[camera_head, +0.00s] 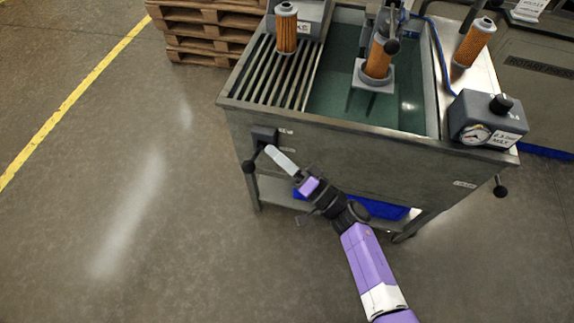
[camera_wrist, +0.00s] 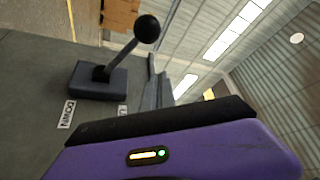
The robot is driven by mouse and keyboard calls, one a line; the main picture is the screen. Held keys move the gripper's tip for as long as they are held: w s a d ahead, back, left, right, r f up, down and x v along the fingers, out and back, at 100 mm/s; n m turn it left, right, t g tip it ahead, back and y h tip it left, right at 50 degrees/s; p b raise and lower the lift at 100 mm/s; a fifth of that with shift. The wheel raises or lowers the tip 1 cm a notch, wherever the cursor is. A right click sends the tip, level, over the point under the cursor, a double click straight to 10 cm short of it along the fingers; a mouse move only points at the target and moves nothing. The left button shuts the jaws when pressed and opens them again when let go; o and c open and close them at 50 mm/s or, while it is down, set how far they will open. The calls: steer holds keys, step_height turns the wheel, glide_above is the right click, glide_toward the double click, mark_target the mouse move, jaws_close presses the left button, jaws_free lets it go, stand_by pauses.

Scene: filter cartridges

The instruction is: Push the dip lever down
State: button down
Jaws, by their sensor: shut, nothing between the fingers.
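The dip lever is a short dark arm with a black ball knob (camera_head: 249,167) on a dark block (camera_head: 264,135) at the front left corner of the wash tank (camera_head: 340,150). In the wrist view the lever's knob (camera_wrist: 147,29) stands out from its block (camera_wrist: 97,80), beside a DOWN label (camera_wrist: 66,114) and a partly hidden second label. Ceiling lies to the right there, and the lever slants outward and that way. My gripper (camera_head: 268,150) is shut and empty, its pale tip just right of the lever and apparently apart from it. An orange cartridge (camera_head: 379,58) sits in the holder over the tank.
Another orange cartridge (camera_head: 286,32) stands on the slatted rack at left; a third (camera_head: 474,42) stands at right. A gauge box (camera_head: 487,118) sits on the right corner, with another black knob (camera_head: 500,190) below. Pallets (camera_head: 207,30) are behind. The floor at left is clear.

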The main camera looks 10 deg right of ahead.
mark_target(255, 155)
steer(key=shift+s+a+f+b, duration=0.1)
steer(key=shift+a+f+b, duration=0.1)
steer(key=shift+a, duration=0.45)
steer(key=shift+s+a+f+b, duration=0.15)
steer(key=shift+a+f, duration=0.1)
steer(key=shift+a, duration=0.45)
steer(key=shift+s+a+f+b, duration=0.1)
steer(key=shift+a+f, duration=0.1)
steer(key=shift+a, duration=0.45)
steer(key=shift+f, duration=0.1)
